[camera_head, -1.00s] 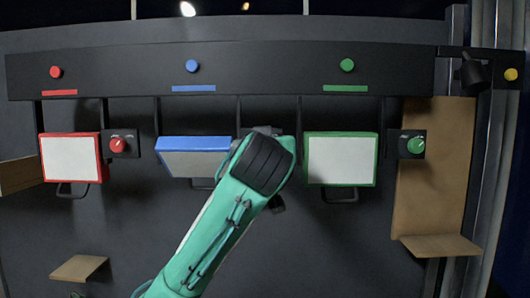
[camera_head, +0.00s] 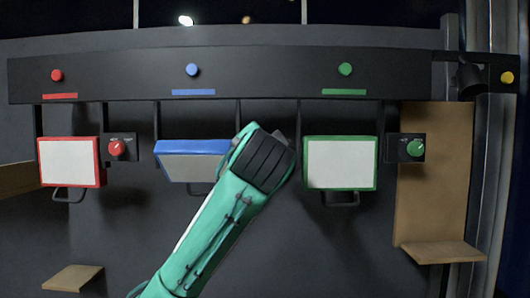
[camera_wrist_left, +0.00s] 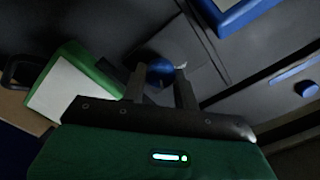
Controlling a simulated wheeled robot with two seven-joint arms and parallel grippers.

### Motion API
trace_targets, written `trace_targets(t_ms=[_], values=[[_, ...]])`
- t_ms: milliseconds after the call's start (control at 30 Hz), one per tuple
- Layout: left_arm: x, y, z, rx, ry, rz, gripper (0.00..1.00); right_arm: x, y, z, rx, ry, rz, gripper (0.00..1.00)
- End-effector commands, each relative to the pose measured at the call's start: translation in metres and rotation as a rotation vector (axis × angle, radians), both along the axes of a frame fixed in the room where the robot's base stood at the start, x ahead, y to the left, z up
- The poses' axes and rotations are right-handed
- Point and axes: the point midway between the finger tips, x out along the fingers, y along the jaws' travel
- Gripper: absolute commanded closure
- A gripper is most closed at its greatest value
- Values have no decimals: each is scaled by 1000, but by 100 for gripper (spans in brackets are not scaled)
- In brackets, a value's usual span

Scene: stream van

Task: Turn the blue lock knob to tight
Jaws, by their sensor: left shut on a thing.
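The blue lock knob (camera_wrist_left: 158,73) shows in the left wrist view on a dark plate, between the two dark fingers. My left gripper (camera_wrist_left: 160,70) is shut on it, a finger on each side. In the head view my teal left arm covers the knob and the fingers, so its pointer and labels are hidden. The blue-framed panel (camera_head: 191,160) is just left of my wrist and tilts, unlike the red and green panels. My right gripper is not in view.
The red-framed panel (camera_head: 71,162) with its red knob (camera_head: 116,148) is on the left. The green-framed panel (camera_head: 340,163) and green knob (camera_head: 415,148) are right of my wrist. Red, blue (camera_head: 192,70) and green buttons line the upper rail. Wooden shelves stick out low on both sides.

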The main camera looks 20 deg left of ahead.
Motion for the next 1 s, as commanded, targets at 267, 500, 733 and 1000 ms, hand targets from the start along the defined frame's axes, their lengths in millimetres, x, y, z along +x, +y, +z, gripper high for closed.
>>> trace_targets(t_ms=[267,500,733,1000], values=[[0,-1,0,172,47,-1,93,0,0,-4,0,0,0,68],[0,-1,0,249,70,-1,93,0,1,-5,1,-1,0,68],[0,-1,0,273,77,-2,93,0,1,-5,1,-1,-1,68],[0,-1,-1,273,78,-2,93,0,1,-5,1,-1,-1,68]])
